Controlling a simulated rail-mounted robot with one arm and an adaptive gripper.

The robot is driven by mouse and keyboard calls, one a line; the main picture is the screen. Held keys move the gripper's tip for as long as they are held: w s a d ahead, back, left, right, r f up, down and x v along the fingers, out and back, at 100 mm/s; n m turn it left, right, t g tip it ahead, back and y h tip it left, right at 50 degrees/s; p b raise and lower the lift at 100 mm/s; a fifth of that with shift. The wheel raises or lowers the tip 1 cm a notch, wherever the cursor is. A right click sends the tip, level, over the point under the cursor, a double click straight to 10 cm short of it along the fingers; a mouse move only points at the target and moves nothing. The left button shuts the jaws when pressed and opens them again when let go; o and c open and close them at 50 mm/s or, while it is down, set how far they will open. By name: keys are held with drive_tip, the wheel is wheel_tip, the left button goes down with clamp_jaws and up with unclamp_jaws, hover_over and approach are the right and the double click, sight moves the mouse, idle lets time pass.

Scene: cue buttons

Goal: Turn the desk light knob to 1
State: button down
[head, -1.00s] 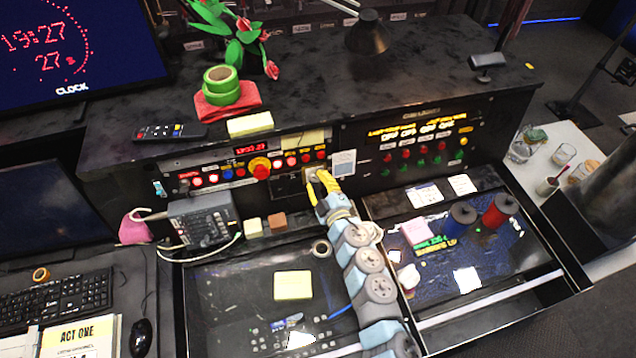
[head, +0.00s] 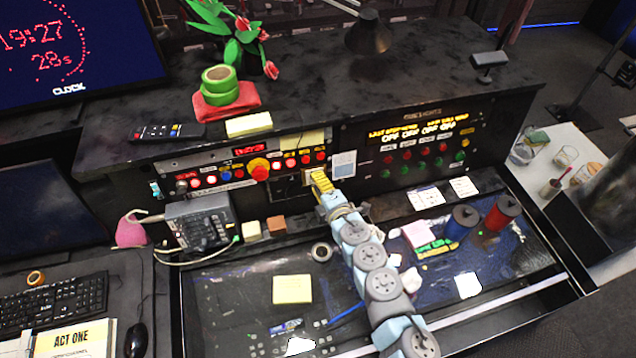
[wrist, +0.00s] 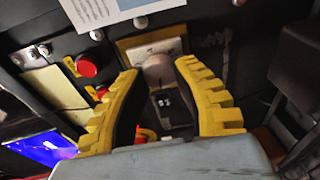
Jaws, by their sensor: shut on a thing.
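The desk light knob (wrist: 158,70) is a pale round knob on a light plate (wrist: 148,48), seen in the wrist view between my yellow fingertips. My gripper (wrist: 155,75) is shut on the knob, one finger on each side of it.
A red emergency-style button (head: 258,168) and a row of lit buttons lie left of my gripper. The white card (head: 344,164) is close on the right. A black desk lamp (head: 368,36) stands on the top shelf.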

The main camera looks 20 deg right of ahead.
idle(0.4)
drive_tip(key=c, duration=0.7)
unclamp_jaws()
drive_tip(key=shift+a, duration=0.1)
drive_tip(key=shift+s+d+r, duration=0.1)
drive_tip(key=shift+s+r, duration=0.2)
drive_tip(key=shift+s, duration=1.65)
drive_tip(key=shift+s+d+r, duration=0.1)
drive_tip(key=shift+s+r, duration=0.2)
drive_tip(key=shift+s, duration=1.65)
drive_tip(key=shift+s+d+r, duration=0.1)
drive_tip(key=shift+s+r, duration=0.2)
drive_tip(key=shift+s, duration=1.65)
